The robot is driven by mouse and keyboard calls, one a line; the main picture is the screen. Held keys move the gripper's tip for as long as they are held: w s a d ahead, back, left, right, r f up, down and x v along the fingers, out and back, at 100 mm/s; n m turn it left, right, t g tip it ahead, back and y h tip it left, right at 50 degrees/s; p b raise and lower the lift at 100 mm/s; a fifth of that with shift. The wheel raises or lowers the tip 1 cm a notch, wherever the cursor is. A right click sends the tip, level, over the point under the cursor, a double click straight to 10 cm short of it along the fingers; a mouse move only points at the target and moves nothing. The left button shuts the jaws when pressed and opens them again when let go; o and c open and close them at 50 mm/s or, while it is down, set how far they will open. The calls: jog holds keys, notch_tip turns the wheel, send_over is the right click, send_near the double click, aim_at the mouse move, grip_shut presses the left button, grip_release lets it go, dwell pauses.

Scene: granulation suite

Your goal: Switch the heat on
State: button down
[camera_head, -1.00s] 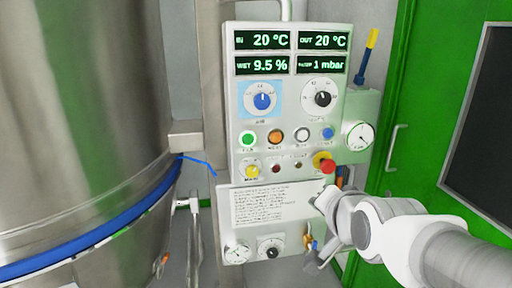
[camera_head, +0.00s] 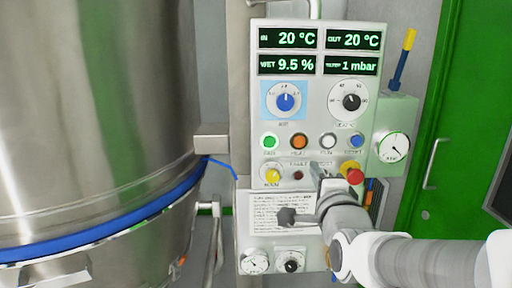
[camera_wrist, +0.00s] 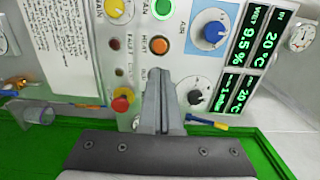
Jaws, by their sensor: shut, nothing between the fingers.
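The control panel (camera_head: 257,150) stands upright in the middle of the head view. Its orange heat button (camera_head: 299,141) sits between the lit green button (camera_head: 269,141) and a white button (camera_head: 328,141). In the wrist view the heat button (camera_wrist: 160,46) shows just beyond the fingertips, with the green button (camera_wrist: 162,9) farther up. My gripper (camera_head: 316,168) is shut and empty, in front of the panel's lower part, below and to the right of the heat button. In the wrist view my gripper (camera_wrist: 162,82) points up toward the buttons. I cannot tell its exact gap from the panel.
A red emergency-stop knob (camera_head: 354,176) is close to the right of my gripper. Above the buttons are a blue dial (camera_head: 286,102), a black dial (camera_head: 351,101) and displays reading 20 °C. A large steel vessel (camera_head: 95,90) fills the left.

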jog(key=shift+w+p, duration=0.1)
jog(key=shift+p, duration=0.2)
jog(key=p, duration=0.7)
send_near(300, 142)
jog(key=w, duration=0.6)
jog(key=shift+w+a, duration=0.1)
jog(key=shift+w, duration=0.3)
